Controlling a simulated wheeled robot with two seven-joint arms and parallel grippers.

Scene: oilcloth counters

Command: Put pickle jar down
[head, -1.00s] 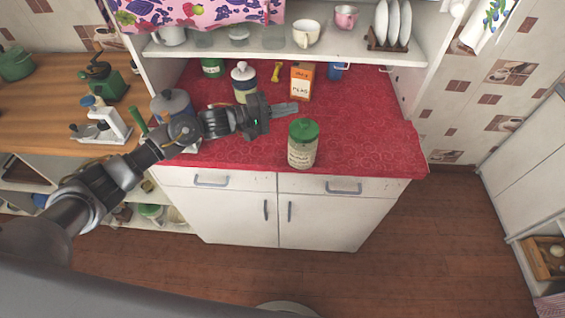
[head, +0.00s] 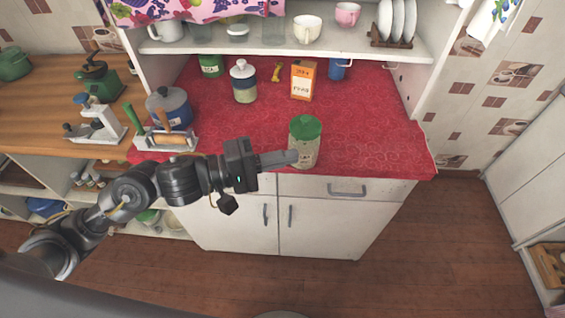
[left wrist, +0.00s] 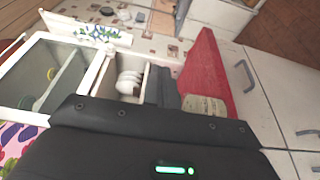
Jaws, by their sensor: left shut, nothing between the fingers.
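The pickle jar (head: 309,148), pale with a green lid, stands upright on the red oilcloth counter (head: 370,135) near its front edge. My left gripper (head: 292,158) is shut and empty, its fingers pointing right and overlapping the lower left of the jar in the head view. I cannot tell whether they touch it. In the left wrist view part of the jar (left wrist: 205,106) shows just right of the dark fingers (left wrist: 166,88). My right gripper is not in view.
An orange box (head: 303,80), a white-lidded jar (head: 243,82) and a blue mug (head: 338,69) stand toward the back. A blue-grey pot (head: 168,108) is at the left. The counter right of the pickle jar is clear.

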